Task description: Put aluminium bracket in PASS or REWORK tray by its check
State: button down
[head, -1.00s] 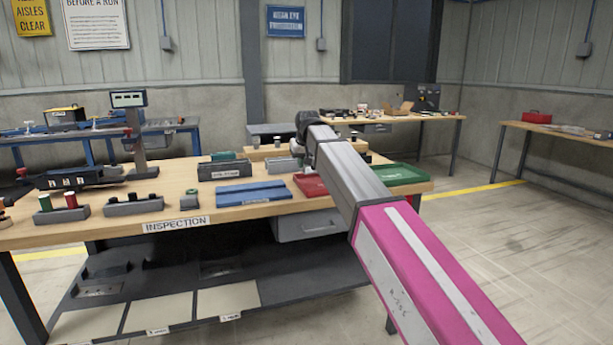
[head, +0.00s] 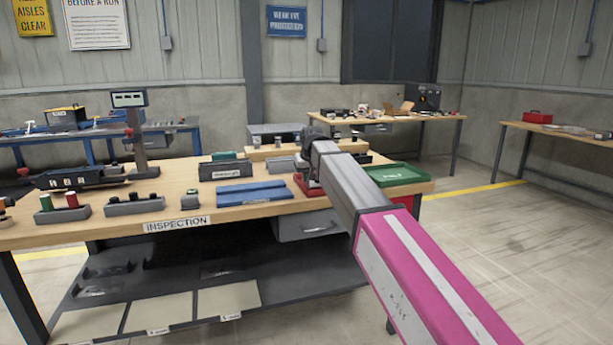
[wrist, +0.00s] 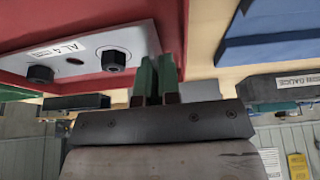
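The aluminium bracket (wrist: 110,45) is a pale plate marked "AL" with two black bolt-like parts, in the wrist view. It lies over the red tray (wrist: 60,22), close to its floor; I cannot tell if it touches. My gripper (wrist: 157,75) has its two green fingers close together at the bracket's edge, seemingly shut on it. In the head view, my gripper's end is low at the red tray (head: 313,194), and my arm hides much of both. The green tray (head: 398,174) stands to the right, its visible part empty.
A blue mat (head: 253,192) lies left of the red tray. Grey holders, one with red and green cylinders (head: 71,201), stand further left on the bench. A gauge stand (head: 138,140) rises behind them. A raised wooden shelf (head: 270,151) is at the back.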

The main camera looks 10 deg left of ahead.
jog(key=shift+f, duration=0.4)
jog(key=c, duration=1.3)
grip_release()
jog(key=shift+c, duration=0.2)
jog(key=shift+r, duration=0.1)
jog(key=shift+r, duration=0.2)
jog(key=v, duration=1.2)
jog(key=shift+r, duration=0.35)
